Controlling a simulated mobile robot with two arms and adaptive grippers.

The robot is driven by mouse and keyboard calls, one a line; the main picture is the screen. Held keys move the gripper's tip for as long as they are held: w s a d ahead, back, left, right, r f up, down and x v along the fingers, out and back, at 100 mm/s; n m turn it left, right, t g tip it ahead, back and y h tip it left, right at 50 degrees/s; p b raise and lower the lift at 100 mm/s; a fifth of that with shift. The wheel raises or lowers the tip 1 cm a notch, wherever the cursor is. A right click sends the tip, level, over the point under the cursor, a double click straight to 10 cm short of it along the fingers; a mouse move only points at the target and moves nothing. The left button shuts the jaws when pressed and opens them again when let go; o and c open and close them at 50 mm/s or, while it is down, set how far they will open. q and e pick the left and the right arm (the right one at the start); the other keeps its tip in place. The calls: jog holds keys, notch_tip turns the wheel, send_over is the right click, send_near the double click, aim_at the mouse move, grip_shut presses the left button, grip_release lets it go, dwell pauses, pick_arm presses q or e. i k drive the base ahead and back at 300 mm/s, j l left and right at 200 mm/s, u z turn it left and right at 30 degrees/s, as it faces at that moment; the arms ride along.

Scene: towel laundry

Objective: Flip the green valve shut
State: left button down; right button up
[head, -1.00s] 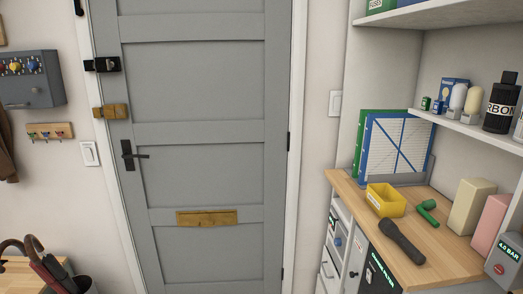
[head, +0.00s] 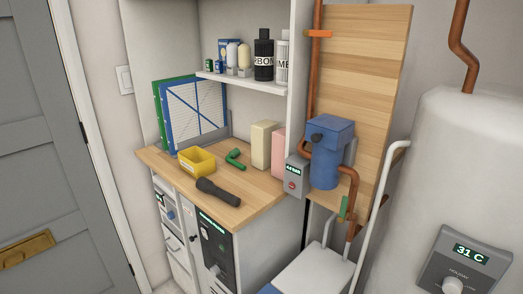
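A small green valve handle (head: 344,208) sits on the copper pipe (head: 353,190) low on the right side of the blue filter housing (head: 325,160). The handle looks roughly upright, along the pipe; its exact setting is too small to tell. Another green piece (head: 235,159), bent and handle-like, lies on the wooden counter. Neither of my grippers is in view.
A grey gauge box (head: 293,176) stands left of the housing. A white tank (head: 455,165) with a 31 C panel (head: 468,262) is at the right. A white rail (head: 375,215) and a white-topped box (head: 312,270) stand below the valve. The counter (head: 262,192) holds a yellow bin (head: 197,161) and a flashlight (head: 217,192).

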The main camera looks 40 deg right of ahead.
aim_at(344, 214)
jog(key=z, duration=1.9)
